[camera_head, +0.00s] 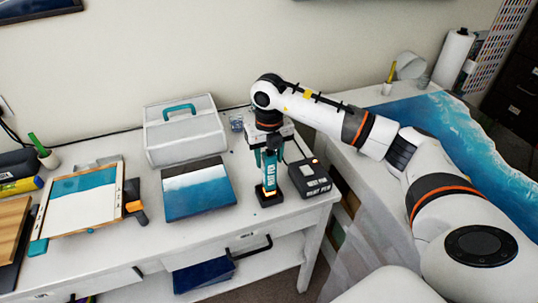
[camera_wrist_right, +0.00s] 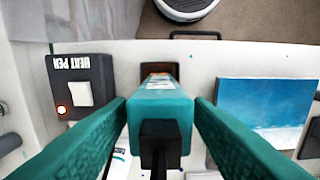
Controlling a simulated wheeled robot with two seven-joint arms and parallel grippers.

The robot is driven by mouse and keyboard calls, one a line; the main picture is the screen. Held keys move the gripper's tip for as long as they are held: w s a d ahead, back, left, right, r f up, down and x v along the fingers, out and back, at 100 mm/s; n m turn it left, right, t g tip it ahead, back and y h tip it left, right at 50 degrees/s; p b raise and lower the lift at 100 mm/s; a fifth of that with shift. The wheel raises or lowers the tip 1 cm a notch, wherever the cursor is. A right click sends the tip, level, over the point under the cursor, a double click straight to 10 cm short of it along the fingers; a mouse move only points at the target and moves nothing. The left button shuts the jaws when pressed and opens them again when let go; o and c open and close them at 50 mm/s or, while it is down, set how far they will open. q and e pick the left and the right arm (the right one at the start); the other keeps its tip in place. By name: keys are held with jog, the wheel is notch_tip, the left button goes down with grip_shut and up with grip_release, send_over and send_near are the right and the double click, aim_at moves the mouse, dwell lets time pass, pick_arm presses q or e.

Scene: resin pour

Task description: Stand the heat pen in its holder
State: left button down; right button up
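The heat pen (camera_head: 269,172) is teal with an orange-and-white label. It stands upright on a small black holder base (camera_head: 266,199) near the table's right end. In the right wrist view the pen (camera_wrist_right: 160,103) is seen from above, with the dark holder (camera_wrist_right: 160,69) beyond it. How deep it sits in the holder is hidden. My right gripper (camera_head: 270,148) is above and around the top of the pen. In the right wrist view its two teal fingers (camera_wrist_right: 160,118) are spread, with gaps on both sides of the pen. My left gripper is not in view.
A black heat pen control box (camera_head: 309,178) stands just right of the holder; its orange light shows in the right wrist view. A blue-and-white panel (camera_head: 198,190) lies to the left. A white case (camera_head: 184,132) stands behind it. The table's front edge is close.

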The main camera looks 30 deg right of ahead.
jog(key=shift+o, duration=0.6)
jog(key=shift+r, duration=0.25)
notch_tip(320, 180, up, 12)
jog(key=shift+f+b, duration=0.25)
jog(key=shift+b, duration=0.8)
